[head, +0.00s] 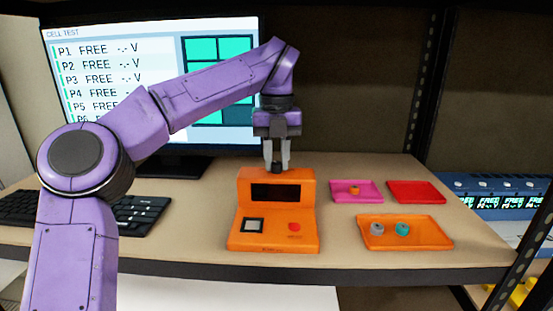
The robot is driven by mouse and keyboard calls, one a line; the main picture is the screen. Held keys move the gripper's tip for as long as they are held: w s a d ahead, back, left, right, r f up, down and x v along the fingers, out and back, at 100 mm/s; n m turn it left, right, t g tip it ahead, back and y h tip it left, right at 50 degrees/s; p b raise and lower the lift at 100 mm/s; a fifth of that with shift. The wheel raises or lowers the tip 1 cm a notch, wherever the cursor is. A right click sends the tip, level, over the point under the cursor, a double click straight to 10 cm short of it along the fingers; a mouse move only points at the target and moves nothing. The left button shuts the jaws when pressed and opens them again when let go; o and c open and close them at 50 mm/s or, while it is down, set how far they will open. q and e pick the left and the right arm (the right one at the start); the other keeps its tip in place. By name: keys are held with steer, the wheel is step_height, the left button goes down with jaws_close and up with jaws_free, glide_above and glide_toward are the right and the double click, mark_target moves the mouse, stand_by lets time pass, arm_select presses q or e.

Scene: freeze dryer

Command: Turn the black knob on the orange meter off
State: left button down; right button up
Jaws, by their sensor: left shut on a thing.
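The orange meter (303,203) stands on the bench, with a dark blank display, a pale square on its lower left front and a red button at its lower right. My left gripper (276,166) points straight down at the top of the meter. Its two fingers are closed around the small black knob (276,170), which is mostly hidden between the fingertips. The knob's turn position cannot be made out. My right gripper is not in view.
A pink tray (342,198), a red tray (416,184) and an orange tray (436,237) with small round pieces lie right of the meter. A monitor (100,28) and black keyboard (140,213) are at the left. A metal post (427,80) rises at the right.

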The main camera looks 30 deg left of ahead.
mark_target(277, 163)
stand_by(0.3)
arm_select(q)
steer(key=c, duration=0.9)
jaws_free()
step_height(277, 163, up, 10)
steer(key=p, duration=0.4)
steer(key=shift+r+p, duration=0.25)
steer(key=shift+p, duration=0.1)
